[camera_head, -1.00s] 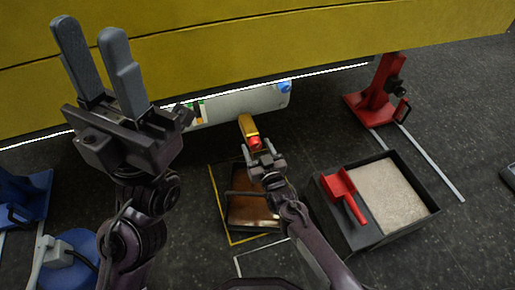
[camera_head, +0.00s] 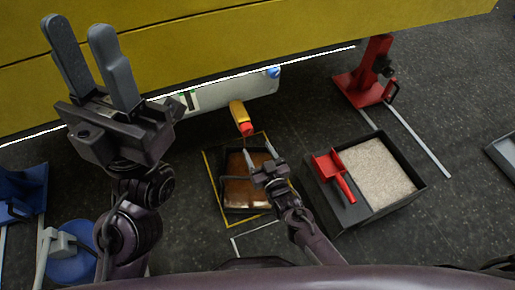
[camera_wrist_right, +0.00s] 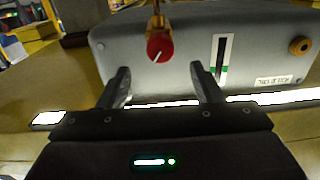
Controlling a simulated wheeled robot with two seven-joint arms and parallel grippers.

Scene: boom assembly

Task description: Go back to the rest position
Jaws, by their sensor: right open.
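My left gripper (camera_head: 92,68) is raised at the left in the head view, its two grey fingers apart and nothing between them. My right gripper (camera_head: 263,158) is over the tray of brown liquid in the head view, its fingers apart and empty. It also shows open in the right wrist view (camera_wrist_right: 162,84). Beyond its fingertips is a yellow handle with a red end (camera_head: 241,118). In the right wrist view a red knob (camera_wrist_right: 160,48) with a white mark stands in front of a grey tank (camera_wrist_right: 265,58), clear of my fingers.
A dark tray with brown liquid (camera_head: 232,199) stands inside a yellow floor outline. Right of it is a black box (camera_head: 347,219) with pale granules and a red scoop (camera_head: 333,172). A red stand (camera_head: 365,85) is at upper right, a blue stand (camera_head: 30,185) at left. A yellow beam (camera_head: 300,40) spans the back.

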